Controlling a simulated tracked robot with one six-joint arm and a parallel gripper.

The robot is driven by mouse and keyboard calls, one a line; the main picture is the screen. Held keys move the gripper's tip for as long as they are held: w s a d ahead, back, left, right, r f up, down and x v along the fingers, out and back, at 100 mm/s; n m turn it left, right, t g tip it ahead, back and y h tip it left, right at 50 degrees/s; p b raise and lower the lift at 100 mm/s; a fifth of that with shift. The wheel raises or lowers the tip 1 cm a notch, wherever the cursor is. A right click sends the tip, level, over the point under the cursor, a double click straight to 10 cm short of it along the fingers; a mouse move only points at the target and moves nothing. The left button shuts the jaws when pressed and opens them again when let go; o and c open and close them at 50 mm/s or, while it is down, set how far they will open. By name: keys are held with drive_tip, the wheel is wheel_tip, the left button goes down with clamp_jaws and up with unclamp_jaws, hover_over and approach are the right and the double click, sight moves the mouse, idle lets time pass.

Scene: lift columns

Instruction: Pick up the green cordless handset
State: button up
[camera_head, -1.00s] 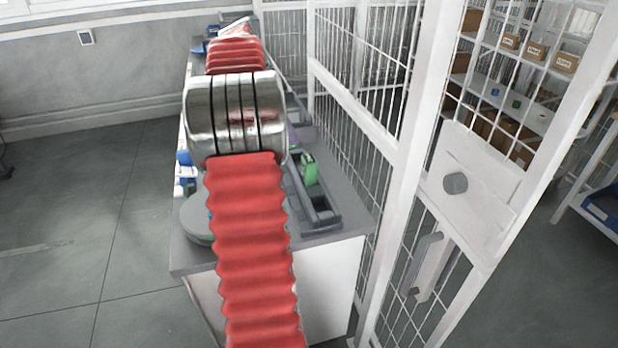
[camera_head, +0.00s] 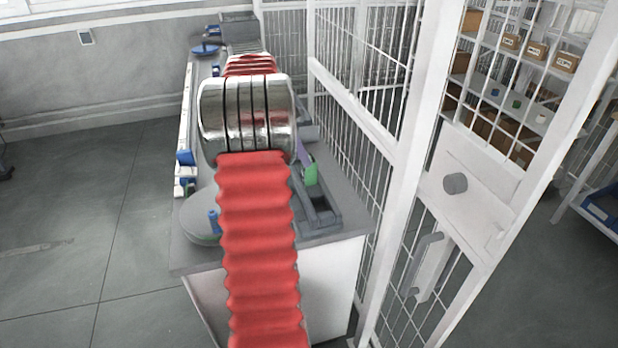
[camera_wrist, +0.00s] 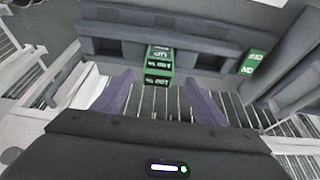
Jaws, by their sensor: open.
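A green handset (camera_head: 310,174) stands in a dark grey cradle (camera_head: 325,222) on the bench in the head view. In the wrist view a green block with white lettering, which looks like the same handset (camera_wrist: 158,66), is ahead of and between my fingertips. My gripper (camera_wrist: 160,78) is open, its two purple fingers apart and nothing visibly held. In the head view one purple finger (camera_head: 304,151) shows just behind the handset's top; my red arm and metal wrist hide the rest. Whether the fingers touch the handset cannot be told.
Another green lettered piece (camera_wrist: 253,63) sits to the right in the wrist view. A grey bench (camera_head: 345,228) runs beside a white wire cage (camera_head: 345,110). A round grey disc (camera_head: 198,218) lies at the bench's near left. The floor (camera_head: 80,230) to the left is clear.

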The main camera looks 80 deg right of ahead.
drive_tip(key=shift+s+x, duration=0.2)
drive_tip(key=shift+x, duration=1.1)
drive_tip(key=shift+s+x, duration=0.15)
drive_tip(key=shift+x, duration=1.15)
drive_tip(key=shift+r, duration=0.15)
drive_tip(key=shift+c, duration=0.5)
drive_tip(key=c, duration=1.6)
drive_tip(key=shift+o, duration=0.2)
drive_tip(key=shift+d+r, duration=0.1)
drive_tip(key=shift+r, duration=0.05)
wheel_tip(320, 180, up, 10)
drive_tip(key=shift+f, duration=0.1)
